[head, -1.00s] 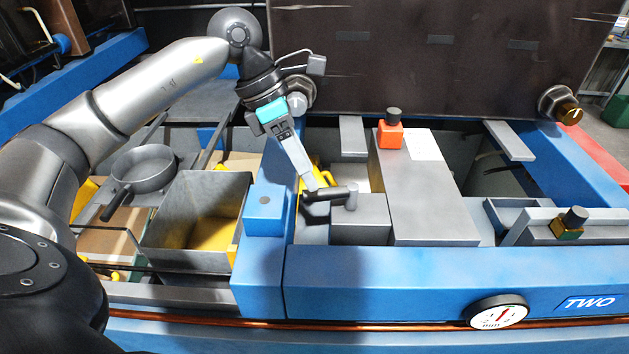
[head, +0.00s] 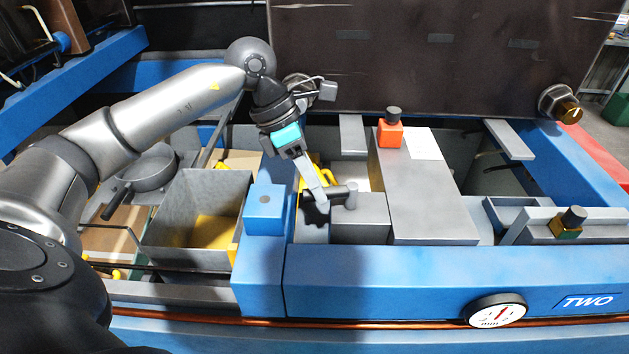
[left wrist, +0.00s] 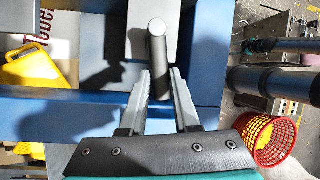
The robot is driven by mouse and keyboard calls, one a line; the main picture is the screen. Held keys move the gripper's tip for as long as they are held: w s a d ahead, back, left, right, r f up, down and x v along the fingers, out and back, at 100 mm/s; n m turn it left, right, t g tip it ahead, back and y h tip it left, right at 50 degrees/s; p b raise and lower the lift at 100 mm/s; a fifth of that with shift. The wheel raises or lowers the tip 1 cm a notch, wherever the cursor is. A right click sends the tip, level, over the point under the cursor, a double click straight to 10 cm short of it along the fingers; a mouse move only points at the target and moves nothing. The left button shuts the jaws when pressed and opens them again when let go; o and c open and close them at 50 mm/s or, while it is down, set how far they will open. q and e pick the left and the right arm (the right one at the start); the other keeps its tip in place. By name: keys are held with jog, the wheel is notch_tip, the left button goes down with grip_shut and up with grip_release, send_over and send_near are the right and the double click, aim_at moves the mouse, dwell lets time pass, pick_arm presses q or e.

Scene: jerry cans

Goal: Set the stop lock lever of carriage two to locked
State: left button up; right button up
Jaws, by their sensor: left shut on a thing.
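The stop lock lever (head: 352,196) sits on a grey block (head: 360,222) behind the blue front beam marked TWO. It has an upright grey pivot pin and a dark arm reaching left. My left gripper (head: 320,204) comes from above and is shut on the lever's arm near its left end. In the left wrist view the lever's grey rounded end (left wrist: 157,42) stands ahead, with its darker part running down between my two fingertips (left wrist: 158,85). The fingers hide part of the arm, and I see no lock marking. My right gripper is not in view.
A large grey box (head: 425,195) with an orange button unit (head: 390,132) stands to the right. A blue block (head: 264,208) and a grey bin (head: 200,185) are to the left. A round dial (head: 497,311) is on the front beam. A red basket (left wrist: 270,138) shows below right.

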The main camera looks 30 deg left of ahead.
pick_arm(q)
grip_shut()
dwell(0.8)
